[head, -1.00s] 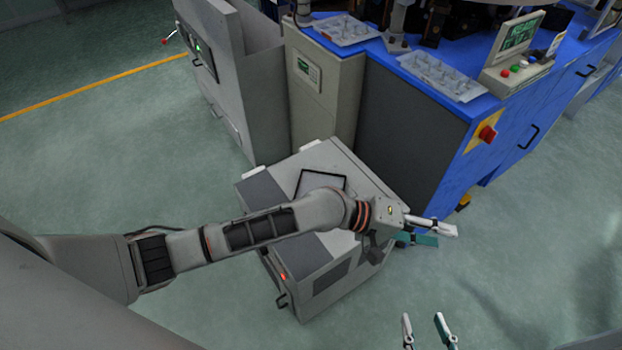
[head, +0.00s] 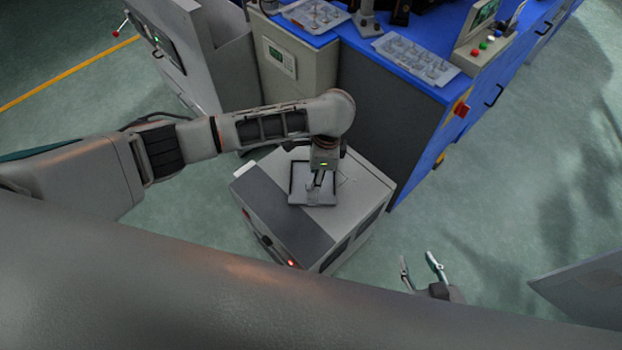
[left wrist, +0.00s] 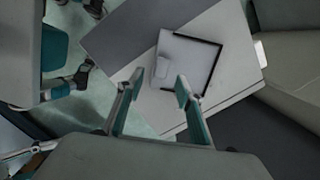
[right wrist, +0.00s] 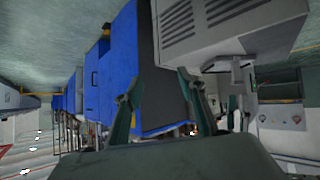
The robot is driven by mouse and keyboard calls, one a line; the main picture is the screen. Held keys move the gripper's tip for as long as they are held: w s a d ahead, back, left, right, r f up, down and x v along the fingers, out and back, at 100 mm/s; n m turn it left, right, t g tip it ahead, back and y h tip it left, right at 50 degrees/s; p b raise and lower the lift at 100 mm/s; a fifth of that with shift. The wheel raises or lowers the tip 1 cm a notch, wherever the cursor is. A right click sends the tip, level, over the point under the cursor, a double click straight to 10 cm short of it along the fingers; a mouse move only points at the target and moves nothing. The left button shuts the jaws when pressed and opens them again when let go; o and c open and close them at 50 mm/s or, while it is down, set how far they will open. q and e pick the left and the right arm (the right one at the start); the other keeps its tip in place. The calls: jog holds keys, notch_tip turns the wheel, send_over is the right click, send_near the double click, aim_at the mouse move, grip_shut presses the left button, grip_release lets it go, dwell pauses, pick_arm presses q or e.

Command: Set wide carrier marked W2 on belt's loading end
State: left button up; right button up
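A grey cart (head: 345,205) carries a shallow, dark-edged square tray (head: 298,186) on its top, which also shows in the left wrist view (left wrist: 200,58). A small pale grey piece (left wrist: 162,68) stands on the tray. It may be the carrier, but no W2 marking is readable. My left gripper (head: 317,182) points down over the tray; in the left wrist view its fingers (left wrist: 160,82) are apart, with the pale piece just beyond the tips. My right gripper (head: 422,268) is open and empty, low to the right of the cart. I cannot make out the belt's loading end.
A blue machine bench (head: 385,25) stands behind the cart, with a clear compartmented tray (head: 415,58) and a button console (head: 485,45) on it. Grey cabinets (head: 295,75) stand at its left. Green floor (head: 490,190) is free at the right.

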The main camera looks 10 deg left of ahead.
pick_arm(q)
jog(key=f+b, duration=0.1)
jog(key=f, duration=0.1)
jog(key=f+b, duration=0.1)
jog(key=f, duration=0.1)
jog(key=a+f+b, duration=0.1)
jog(key=f, duration=0.2)
jog(key=shift+r, duration=0.15)
jog(key=shift+w, duration=0.1)
grip_shut()
